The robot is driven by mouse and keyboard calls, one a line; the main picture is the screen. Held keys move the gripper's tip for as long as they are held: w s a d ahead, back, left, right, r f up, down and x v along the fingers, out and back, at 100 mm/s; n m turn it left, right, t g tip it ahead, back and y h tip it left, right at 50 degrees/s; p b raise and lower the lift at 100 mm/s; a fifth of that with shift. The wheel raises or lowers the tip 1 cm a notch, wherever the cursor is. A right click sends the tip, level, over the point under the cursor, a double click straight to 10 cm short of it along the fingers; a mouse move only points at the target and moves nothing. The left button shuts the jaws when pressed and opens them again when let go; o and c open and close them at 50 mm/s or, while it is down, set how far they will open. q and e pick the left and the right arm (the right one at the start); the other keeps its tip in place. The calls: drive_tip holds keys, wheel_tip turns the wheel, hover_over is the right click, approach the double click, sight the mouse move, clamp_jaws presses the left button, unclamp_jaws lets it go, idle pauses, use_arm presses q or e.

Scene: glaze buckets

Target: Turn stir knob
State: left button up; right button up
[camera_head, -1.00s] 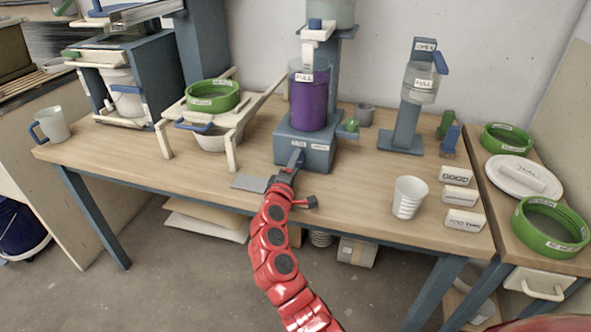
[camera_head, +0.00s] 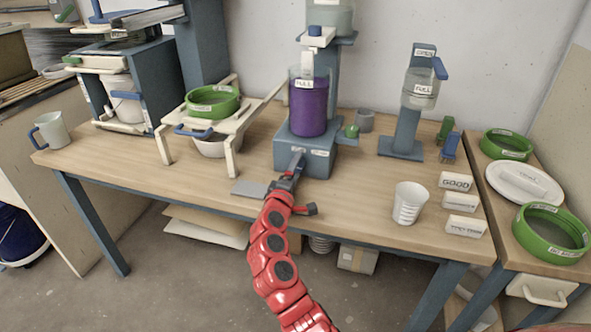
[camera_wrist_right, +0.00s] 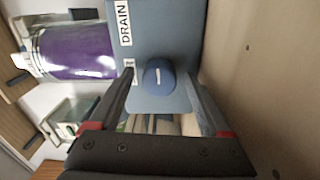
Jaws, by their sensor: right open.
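The stir knob is a round blue knob with a white mark (camera_wrist_right: 158,77) on the front of the blue-grey base box (camera_head: 318,161). In the right wrist view it lies between the tips of my right gripper. That gripper (camera_head: 297,160) is open, with a finger on each side of the knob; I cannot tell whether they touch it. In the head view the gripper hides the knob. A clear vessel of purple liquid (camera_head: 308,108) labelled FULL stands on the box. A DRAIN label (camera_wrist_right: 124,22) is beside the knob. My left gripper is out of view.
A green knob (camera_head: 352,131) sticks out at the box's right side. A grey plate (camera_head: 249,189) lies at the table's front edge. A white ribbed cup (camera_head: 409,203) and label blocks (camera_head: 455,182) stand to the right. The table between box and cup is clear.

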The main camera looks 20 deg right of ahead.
drive_tip(key=v, duration=1.7)
drive_tip(key=shift+s+a, duration=0.1)
drive_tip(key=shift+s, duration=0.05)
